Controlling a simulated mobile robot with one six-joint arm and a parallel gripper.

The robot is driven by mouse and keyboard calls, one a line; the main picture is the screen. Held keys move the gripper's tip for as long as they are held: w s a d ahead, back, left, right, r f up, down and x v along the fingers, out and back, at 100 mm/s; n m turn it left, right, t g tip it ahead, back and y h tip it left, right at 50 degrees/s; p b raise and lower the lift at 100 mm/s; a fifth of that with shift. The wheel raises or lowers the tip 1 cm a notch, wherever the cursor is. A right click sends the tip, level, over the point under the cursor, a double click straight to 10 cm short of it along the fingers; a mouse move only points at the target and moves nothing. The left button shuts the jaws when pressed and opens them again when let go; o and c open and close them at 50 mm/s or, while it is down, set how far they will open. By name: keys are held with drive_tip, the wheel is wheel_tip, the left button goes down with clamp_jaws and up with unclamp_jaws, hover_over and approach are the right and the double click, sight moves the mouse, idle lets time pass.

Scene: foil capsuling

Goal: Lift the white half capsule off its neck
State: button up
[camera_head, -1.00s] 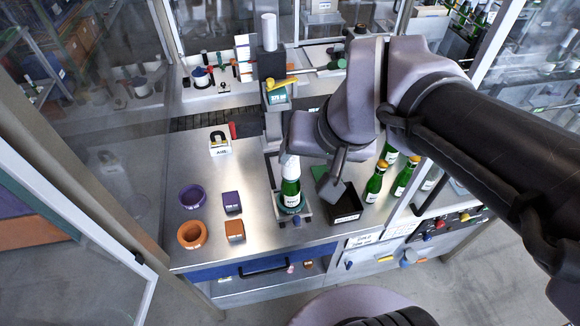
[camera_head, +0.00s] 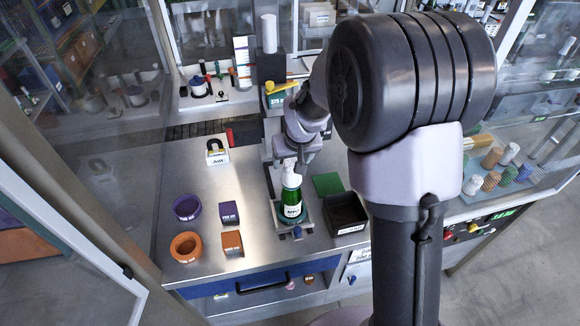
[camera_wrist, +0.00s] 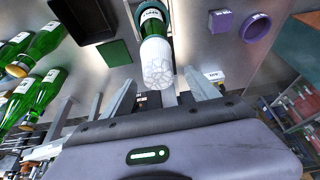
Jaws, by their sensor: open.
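The white half capsule (camera_head: 289,167) sits on the neck of a green bottle (camera_head: 292,202), which stands upright in a holder on the metal bench. In the wrist view the capsule (camera_wrist: 157,65) looks white and crinkled, at the top of the bottle (camera_wrist: 152,24). My gripper (camera_wrist: 161,94) is open, with one finger to each side of the capsule's line in that view. The capsule appears just beyond the fingertips, and no contact is visible. In the head view my wrist is behind and above the bottle, and the fingers are hard to make out.
A black bin (camera_head: 346,214) and green pad (camera_head: 328,184) lie right of the bottle. Purple (camera_head: 187,207) and orange (camera_head: 186,246) rings with matching blocks lie left, with clear bench between. Several green bottles (camera_wrist: 33,85) show in the wrist view. A machine column stands behind the bottle.

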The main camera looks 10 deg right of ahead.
sight(292, 162)
drive_tip(key=x, duration=0.3)
drive_tip(key=shift+w+d, duration=0.15)
drive_tip(key=shift+w, duration=0.2)
drive_tip(key=shift+s+r, duration=0.1)
drive_tip(key=shift+s, duration=0.2)
drive_tip(key=shift+c, duration=0.7)
drive_tip(key=shift+w, duration=0.15)
drive_tip(key=c, duration=0.7)
drive_tip(key=shift+c, duration=0.2)
wheel_tip(292, 162, up, 14)
drive_tip(key=b, duration=0.2)
drive_tip(key=shift+r, duration=0.15)
